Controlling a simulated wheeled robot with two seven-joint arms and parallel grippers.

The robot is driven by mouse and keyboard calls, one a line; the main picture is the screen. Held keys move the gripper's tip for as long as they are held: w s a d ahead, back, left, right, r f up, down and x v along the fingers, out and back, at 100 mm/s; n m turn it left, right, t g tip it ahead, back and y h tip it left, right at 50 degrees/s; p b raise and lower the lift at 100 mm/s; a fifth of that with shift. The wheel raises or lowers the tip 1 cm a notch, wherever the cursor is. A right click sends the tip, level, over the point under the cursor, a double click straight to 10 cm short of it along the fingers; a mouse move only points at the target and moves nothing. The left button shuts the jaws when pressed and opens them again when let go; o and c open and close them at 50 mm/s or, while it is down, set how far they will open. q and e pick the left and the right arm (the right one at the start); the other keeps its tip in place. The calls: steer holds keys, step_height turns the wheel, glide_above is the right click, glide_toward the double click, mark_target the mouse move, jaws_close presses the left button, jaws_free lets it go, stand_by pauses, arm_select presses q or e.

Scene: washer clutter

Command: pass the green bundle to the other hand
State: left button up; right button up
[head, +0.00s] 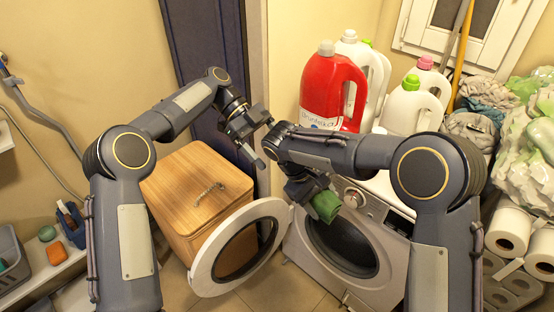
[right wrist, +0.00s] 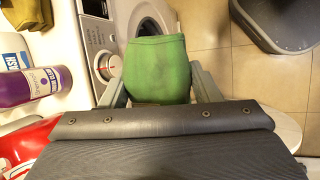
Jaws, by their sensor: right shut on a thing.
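The green bundle (head: 324,205) is in my right gripper (head: 308,194), in front of the washer's upper front. In the right wrist view the bundle (right wrist: 157,70) sits between the two fingers of the right gripper (right wrist: 158,88), which is shut on it. My left gripper (head: 256,140) is up and to the left of the bundle, apart from it, above the wooden hamper. Its fingers look spread apart with nothing between them.
The washer (head: 312,247) has its round door (head: 208,270) swung open to the left, beside the wooden hamper (head: 200,185). A red detergent bottle (head: 330,88) and white bottles (head: 410,108) stand behind my right arm. Toilet rolls (head: 510,228) are at the right.

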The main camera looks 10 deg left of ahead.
arm_select(q)
steer(key=w+d+f+m+g+h, duration=0.2)
steer(key=w+f+m, duration=0.1)
steer(key=f+m, duration=0.3)
steer(key=shift+n, duration=0.6)
steer(key=x, duration=0.8)
steer(key=f+x, duration=0.1)
steer(key=x, duration=0.3)
steer(key=shift+a, duration=0.3)
steer(key=shift+c, duration=0.2)
steer(key=c, duration=1)
steer(key=shift+c, duration=0.3)
arm_select(e)
steer(key=o, duration=1.1)
